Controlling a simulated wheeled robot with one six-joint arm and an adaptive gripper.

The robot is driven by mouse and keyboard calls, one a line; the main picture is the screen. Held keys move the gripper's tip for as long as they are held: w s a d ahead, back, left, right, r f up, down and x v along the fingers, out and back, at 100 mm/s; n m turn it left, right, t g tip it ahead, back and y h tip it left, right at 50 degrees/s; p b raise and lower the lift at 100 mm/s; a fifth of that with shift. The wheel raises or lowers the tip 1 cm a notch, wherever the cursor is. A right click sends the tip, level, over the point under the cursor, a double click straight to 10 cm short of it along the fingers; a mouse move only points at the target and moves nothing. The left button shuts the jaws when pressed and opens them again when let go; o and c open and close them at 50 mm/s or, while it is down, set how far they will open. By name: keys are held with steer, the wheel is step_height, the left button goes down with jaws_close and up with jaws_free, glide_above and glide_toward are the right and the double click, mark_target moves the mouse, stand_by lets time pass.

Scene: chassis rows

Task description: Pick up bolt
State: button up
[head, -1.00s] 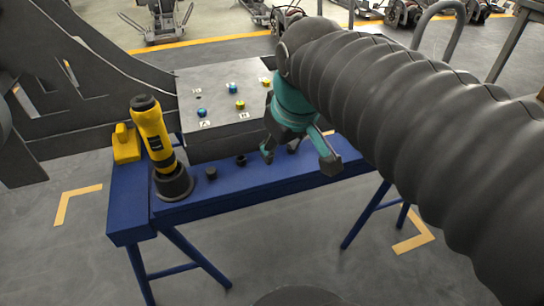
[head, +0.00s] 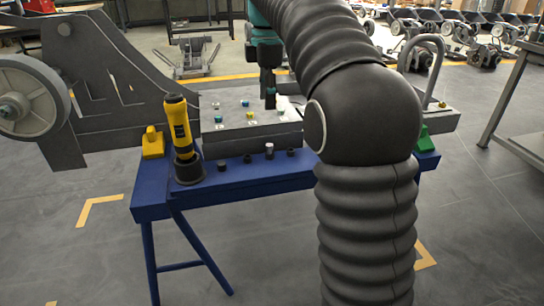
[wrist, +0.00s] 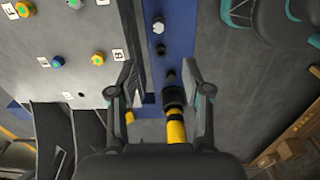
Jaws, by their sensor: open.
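In the wrist view, a yellow-green bolt (wrist: 98,58) and a blue bolt (wrist: 57,61) lie left of my fingers, beside lettered labels. My gripper (head: 270,104) hangs above the plate in the head view. In the wrist view my gripper (wrist: 159,78) is open, with nothing held between its fingers. Which bolt is meant cannot be told. My arm hides the plate's right part.
A yellow-black tool (head: 181,135) stands upright on the blue bench (head: 150,198). Several dark cylinders are on the bench, one with a pale top (head: 269,150). A yellow block (head: 152,142) is at the bench's left and a green one (head: 425,140) at its right.

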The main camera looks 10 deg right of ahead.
mark_target(269, 145)
steer(key=f+b, duration=0.1)
steer(key=f, duration=0.6)
steer(key=f+b, duration=0.2)
steer(key=f, duration=0.5)
steer(key=shift+w+d, duration=0.15)
steer(key=shift+d, duration=0.05)
jaws_close()
